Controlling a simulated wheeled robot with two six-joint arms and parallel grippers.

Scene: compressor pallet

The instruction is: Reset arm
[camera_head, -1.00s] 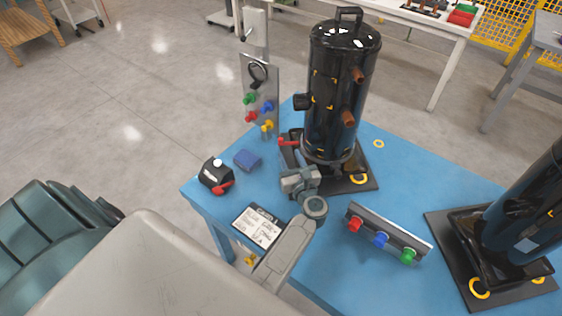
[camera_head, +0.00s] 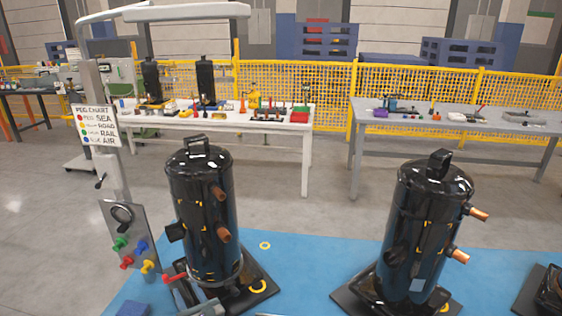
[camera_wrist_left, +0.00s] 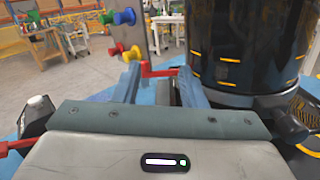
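My left gripper (camera_head: 190,295) shows at the bottom edge of the head view, low beside the base of the left black compressor (camera_head: 203,220). In the left wrist view its two blue-grey fingers (camera_wrist_left: 160,88) stand apart with a gap between them. A red lever (camera_wrist_left: 160,71) shows at the fingertips, and also in the head view (camera_head: 175,278); I cannot tell whether a finger touches it. Nothing is clearly held. My right gripper is in neither view.
A second black compressor (camera_head: 428,230) stands to the right. A white workbench (camera_head: 250,122) and yellow mesh fence (camera_head: 420,95) are behind, with open floor between.

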